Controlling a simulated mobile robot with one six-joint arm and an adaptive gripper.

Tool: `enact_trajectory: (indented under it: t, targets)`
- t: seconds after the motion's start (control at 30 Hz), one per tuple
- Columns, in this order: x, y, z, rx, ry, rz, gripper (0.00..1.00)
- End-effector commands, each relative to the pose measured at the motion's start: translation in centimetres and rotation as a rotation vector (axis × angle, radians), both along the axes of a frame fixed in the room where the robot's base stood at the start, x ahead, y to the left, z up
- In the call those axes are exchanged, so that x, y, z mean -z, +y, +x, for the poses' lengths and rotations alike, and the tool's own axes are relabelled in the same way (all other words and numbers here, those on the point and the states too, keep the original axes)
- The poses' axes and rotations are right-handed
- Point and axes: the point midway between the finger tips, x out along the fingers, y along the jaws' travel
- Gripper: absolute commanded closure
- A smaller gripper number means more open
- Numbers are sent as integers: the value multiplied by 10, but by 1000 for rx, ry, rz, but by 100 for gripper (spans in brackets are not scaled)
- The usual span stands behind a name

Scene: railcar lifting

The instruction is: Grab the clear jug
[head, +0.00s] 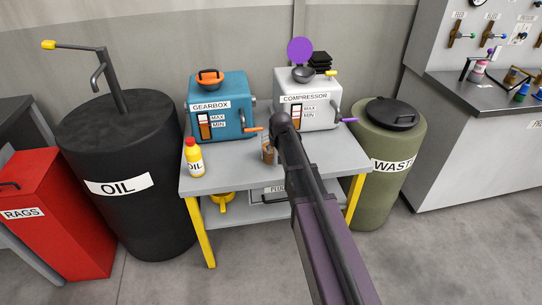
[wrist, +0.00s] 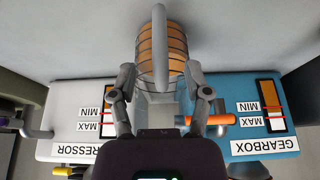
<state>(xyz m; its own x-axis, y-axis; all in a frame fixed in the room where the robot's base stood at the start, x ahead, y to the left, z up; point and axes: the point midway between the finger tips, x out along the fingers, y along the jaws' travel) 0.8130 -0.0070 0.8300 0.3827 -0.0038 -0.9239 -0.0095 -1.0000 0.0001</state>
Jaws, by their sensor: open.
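The clear jug, holding orange-brown liquid with dark level lines, stands on the grey table (head: 225,180) in the head view. Its visible part (head: 268,152) is a narrow strip left of my arm, which hides the rest. In the upside-down wrist view the jug (wrist: 147,45) is at top centre, its pale upright handle (wrist: 160,35) facing me. My gripper (wrist: 160,75) is open, one finger on each side of the handle's line. I cannot tell whether the fingers touch the jug. In the head view my arm hides the gripper.
A blue gearbox (head: 233,118) and a white compressor (head: 302,85) stand behind the jug, with an orange tap (head: 253,129) and purple tap (head: 349,120). A yellow oil bottle (head: 194,160) stands at the table's left. An oil drum (head: 125,215) and waste bin (head: 375,195) flank the table.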

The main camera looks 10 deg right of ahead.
Motion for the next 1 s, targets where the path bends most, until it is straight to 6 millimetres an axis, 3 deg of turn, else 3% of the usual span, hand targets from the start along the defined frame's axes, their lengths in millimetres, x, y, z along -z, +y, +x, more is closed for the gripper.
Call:
enact_trajectory:
  t: [0.57,1.0]
  targets:
    - [5,-1,2,1,0,0,37]
    - [35,0,10,1,0,0,37]
